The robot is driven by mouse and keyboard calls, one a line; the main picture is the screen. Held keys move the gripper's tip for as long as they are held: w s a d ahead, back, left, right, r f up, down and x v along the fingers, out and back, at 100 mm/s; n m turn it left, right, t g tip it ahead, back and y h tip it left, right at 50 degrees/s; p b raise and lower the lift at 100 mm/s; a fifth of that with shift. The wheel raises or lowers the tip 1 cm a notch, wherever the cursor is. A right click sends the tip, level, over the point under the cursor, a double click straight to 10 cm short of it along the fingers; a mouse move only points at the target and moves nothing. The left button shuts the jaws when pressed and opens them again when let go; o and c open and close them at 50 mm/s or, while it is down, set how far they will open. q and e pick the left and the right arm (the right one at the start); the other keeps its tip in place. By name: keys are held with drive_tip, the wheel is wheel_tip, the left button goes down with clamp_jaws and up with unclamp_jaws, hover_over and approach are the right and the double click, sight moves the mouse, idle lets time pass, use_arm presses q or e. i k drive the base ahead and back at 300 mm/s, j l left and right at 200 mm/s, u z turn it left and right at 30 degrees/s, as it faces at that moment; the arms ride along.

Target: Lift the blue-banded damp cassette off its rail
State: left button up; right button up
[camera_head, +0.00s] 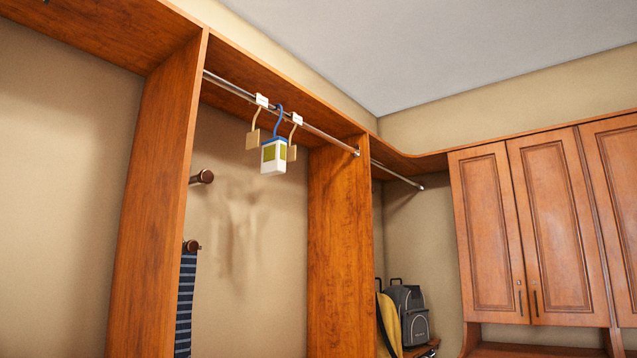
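The blue-banded damp cassette (273,160) is a small white box with an olive-green face and a blue band at its top. It hangs upright by a blue hook (279,118) from the metal rail (325,137) under the wooden shelf. A tan tag-like hanger (253,138) hangs on its left and another (292,150) on its right, partly behind the cassette. Each has a small white label at the rail. Neither of my grippers shows in the head view.
Wooden uprights (160,190) and (338,240) stand on both sides of the rail's bay. Dark round pegs (203,177) and a striped blue cloth (186,300) are at the left upright. A grey backpack (408,315) and closed cabinets (550,220) are at right. Space below the cassette is open.

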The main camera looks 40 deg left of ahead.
sight(273, 151)
drive_tip(key=i+u, duration=0.25)
drive_tip(key=i, duration=0.2)
drive_tip(key=i+l+u, duration=0.2)
drive_tip(key=i, duration=0.25)
drive_tip(key=i+l+u, duration=0.25)
drive_tip(key=i, duration=0.2)
drive_tip(key=i+l+u, duration=0.2)
drive_tip(key=i+l, duration=0.1)
drive_tip(key=i, duration=0.1)
